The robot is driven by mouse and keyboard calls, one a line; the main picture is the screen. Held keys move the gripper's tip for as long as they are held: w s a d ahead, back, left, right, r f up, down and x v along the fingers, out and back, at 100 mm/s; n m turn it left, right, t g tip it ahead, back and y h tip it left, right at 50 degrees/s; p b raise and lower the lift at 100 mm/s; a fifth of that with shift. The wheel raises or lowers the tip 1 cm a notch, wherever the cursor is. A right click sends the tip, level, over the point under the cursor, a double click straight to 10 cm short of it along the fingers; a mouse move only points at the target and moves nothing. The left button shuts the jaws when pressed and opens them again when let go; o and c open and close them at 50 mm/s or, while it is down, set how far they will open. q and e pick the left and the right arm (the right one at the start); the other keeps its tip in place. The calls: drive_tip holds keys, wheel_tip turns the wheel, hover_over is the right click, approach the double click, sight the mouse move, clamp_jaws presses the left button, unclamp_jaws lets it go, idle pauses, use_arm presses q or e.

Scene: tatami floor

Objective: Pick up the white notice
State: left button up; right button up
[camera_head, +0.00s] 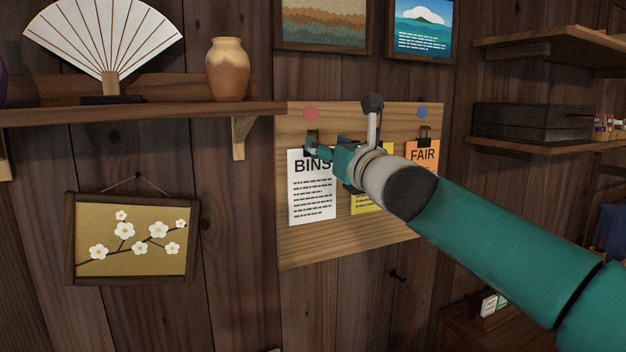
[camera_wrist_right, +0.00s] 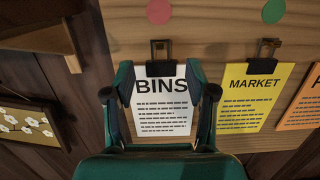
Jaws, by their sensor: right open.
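The white notice (camera_head: 312,195), headed BINS, hangs from a black clip on the wooden board (camera_head: 300,250). It also shows in the right wrist view (camera_wrist_right: 162,115), upright between the two fingers. My right gripper (camera_wrist_right: 160,92) is open, with one finger on each side of the notice. I cannot tell whether the fingers touch the paper. In the head view the right gripper (camera_head: 318,150) is at the notice's upper right, and my right arm hides part of the board. My left gripper is in neither view.
A yellow MARKET notice (camera_wrist_right: 252,95) hangs close to the right of the white one, and an orange FAIR notice (camera_head: 421,152) hangs further right. A shelf (camera_head: 180,111) with a fan and a vase juts out at the left. A framed blossom picture (camera_head: 135,235) hangs below it.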

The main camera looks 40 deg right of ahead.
sight(312, 134)
drive_tip(key=p+x, duration=0.1)
drive_tip(key=x, duration=0.4)
drive_tip(key=shift+r+p, duration=0.1)
drive_tip(key=shift+p, duration=0.3)
drive_tip(key=shift+w+d, duration=0.1)
drive_tip(key=shift+w, duration=0.2)
drive_tip(key=shift+s, duration=0.1)
clamp_jaws()
